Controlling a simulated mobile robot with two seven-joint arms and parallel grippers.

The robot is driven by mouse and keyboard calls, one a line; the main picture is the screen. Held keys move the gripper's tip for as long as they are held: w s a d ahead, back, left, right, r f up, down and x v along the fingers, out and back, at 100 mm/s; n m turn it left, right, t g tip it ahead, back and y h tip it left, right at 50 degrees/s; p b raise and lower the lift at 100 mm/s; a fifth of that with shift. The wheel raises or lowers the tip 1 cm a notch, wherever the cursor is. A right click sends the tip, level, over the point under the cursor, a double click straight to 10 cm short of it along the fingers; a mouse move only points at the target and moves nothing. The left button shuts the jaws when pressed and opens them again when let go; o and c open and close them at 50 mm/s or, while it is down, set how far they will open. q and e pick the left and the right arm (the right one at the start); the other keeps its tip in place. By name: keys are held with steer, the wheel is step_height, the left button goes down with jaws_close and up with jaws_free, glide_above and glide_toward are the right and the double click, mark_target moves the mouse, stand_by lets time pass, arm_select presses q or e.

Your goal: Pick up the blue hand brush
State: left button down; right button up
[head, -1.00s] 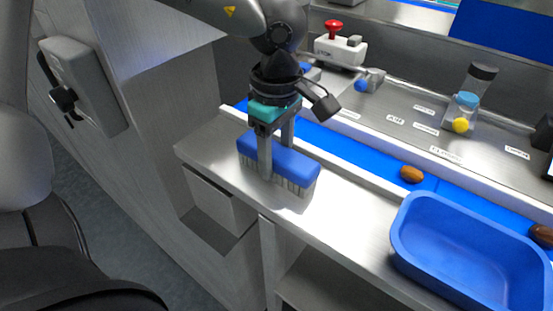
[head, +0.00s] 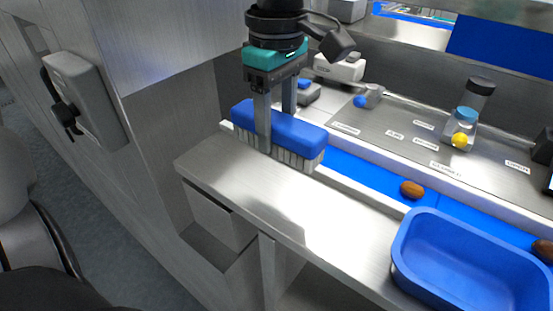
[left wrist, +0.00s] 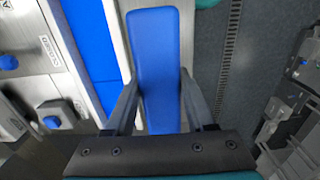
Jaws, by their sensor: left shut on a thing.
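The blue hand brush (head: 296,134) has a blue block and pale bristles pointing down. My left gripper (head: 276,132) is shut on the block, one finger on the near side and one behind. The brush hangs level above the steel ledge (head: 222,167), near its left end. In the left wrist view the brush (left wrist: 157,62) extends away between the two fingers of the left gripper (left wrist: 160,100). The far finger is partly hidden behind the brush in the head view. My right gripper is not in view.
A blue tub (head: 412,262) stands at the right on the ledge. Behind the ledge runs a blue belt (head: 350,170) with a brown date (head: 412,189) on it. The middle of the ledge is clear.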

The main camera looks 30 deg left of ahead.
mark_target(276, 118)
arm_select(q)
step_height(276, 118, up, 19)
steer(key=p, duration=0.1)
steer(key=shift+f, duration=0.15)
